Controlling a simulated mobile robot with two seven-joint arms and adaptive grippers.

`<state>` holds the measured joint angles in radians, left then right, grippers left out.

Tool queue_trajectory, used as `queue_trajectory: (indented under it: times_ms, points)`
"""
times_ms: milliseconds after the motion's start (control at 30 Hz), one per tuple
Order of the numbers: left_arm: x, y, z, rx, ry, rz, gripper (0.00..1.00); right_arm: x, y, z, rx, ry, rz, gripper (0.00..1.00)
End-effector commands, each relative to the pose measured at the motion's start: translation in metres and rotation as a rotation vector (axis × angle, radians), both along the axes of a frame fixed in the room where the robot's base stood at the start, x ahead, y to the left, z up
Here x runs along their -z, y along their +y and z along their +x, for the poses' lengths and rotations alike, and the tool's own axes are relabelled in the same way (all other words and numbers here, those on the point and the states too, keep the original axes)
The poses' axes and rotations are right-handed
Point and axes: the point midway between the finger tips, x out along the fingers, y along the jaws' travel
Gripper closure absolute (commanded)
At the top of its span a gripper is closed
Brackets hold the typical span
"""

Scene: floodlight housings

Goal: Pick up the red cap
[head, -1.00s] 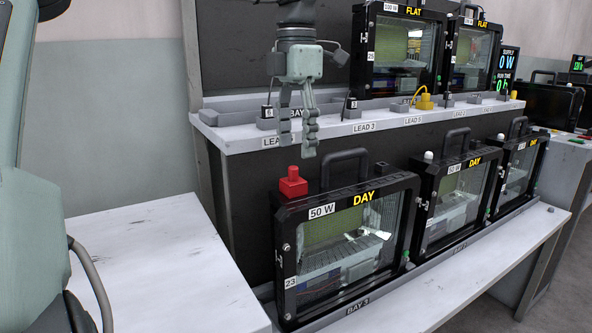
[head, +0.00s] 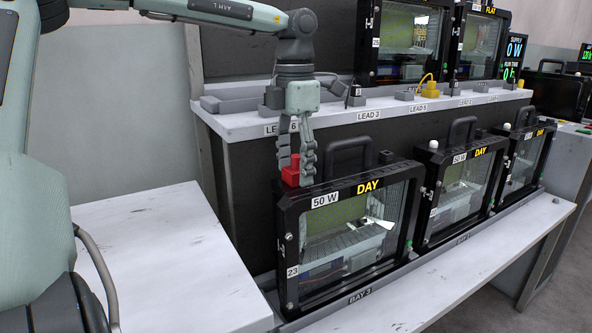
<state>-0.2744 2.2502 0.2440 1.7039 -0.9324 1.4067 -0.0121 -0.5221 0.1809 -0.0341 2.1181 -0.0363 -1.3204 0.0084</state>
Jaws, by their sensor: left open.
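The red cap (head: 291,177) sits on the top left corner of the nearest floodlight housing (head: 356,185), the one marked 50 W, DAY and 23. My left gripper (head: 295,167) points down from above with its fingers at the cap. One finger overlaps the cap's right side and the other is at its left and back. The jaws are open around the cap, and part of the cap is hidden behind the fingers. I cannot tell whether the fingers touch it. My right gripper is not in view.
More DAY housings (head: 462,190) stand to the right on the lower bench. The upper shelf (head: 335,118) with lead holders and a yellow plug (head: 429,88) runs behind my gripper. The housing's black handle (head: 349,142) rises just right of my fingers. A bare white table (head: 150,240) is at left.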

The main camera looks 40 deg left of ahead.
Motion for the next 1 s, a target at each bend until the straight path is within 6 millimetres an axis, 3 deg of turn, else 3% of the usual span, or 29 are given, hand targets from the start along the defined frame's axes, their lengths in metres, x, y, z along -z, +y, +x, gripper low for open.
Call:
queue_trajectory:
  times_ms: [67, 467, 767, 1000]
  points:
    - [0.0, 0.0, 0.0, 0.0, 0.0, 0.0, 0.45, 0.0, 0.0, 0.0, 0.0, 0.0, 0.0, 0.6]
    - [0.0, 0.0, 0.0, 0.0, 0.001, 0.0, 0.95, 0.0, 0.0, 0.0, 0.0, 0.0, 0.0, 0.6]
    - [-0.005, 0.0, 0.0, 0.0, 0.0, 0.001, 0.95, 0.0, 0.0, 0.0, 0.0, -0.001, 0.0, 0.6]
    - [-0.034, 0.0, 0.001, 0.0, -0.002, 0.002, 0.95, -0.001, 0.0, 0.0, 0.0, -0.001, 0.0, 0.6]
